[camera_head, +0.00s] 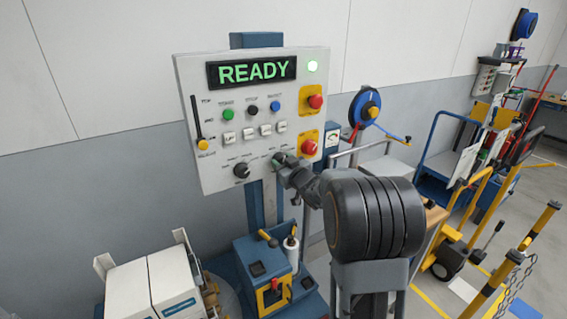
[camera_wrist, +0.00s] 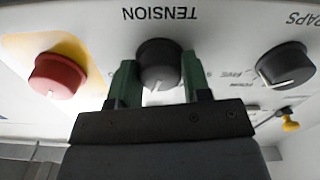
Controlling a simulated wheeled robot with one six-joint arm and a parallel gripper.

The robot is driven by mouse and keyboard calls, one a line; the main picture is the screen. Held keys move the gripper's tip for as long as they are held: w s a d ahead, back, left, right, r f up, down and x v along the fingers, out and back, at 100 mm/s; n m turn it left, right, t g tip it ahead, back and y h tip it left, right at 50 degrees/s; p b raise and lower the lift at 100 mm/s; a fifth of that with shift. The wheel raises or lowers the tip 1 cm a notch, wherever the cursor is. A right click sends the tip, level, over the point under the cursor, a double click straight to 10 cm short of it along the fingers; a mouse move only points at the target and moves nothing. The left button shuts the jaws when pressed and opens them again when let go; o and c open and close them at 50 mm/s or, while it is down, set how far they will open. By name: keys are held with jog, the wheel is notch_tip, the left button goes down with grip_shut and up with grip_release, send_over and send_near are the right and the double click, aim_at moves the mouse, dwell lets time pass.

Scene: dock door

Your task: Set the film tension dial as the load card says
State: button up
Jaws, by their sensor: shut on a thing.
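The tension dial (camera_wrist: 158,55) is a dark round knob under the word TENSION, which reads upside down in the wrist view. My gripper (camera_wrist: 158,78) has a green finger on each side of the knob and is shut on it. The knob's white pointer mark faces the bottom of the wrist view, leaning slightly left. Its scale marks are mostly hidden by my fingers. In the head view my gripper (camera_head: 281,162) meets the lower right of the control panel (camera_head: 205,112) and covers most of the dial. I cannot make out a readable load card.
A red knob (camera_wrist: 57,75) and the dark wraps dial (camera_wrist: 285,66) flank the tension dial. White cartons (camera_head: 145,285) stand lower left. Carts and yellow posts (camera_head: 512,265) stand right.

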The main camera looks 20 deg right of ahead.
dwell(0.3)
jog(key=o, duration=0.9)
jog(key=s, duration=0.4)
jog(key=s+d+b, duration=0.1)
jog(key=s, duration=0.4)
jog(key=s+b, duration=0.1)
jog(key=s, duration=0.3)
jog(key=shift+s+d, duration=0.3)
jog(key=shift+s, duration=0.05)
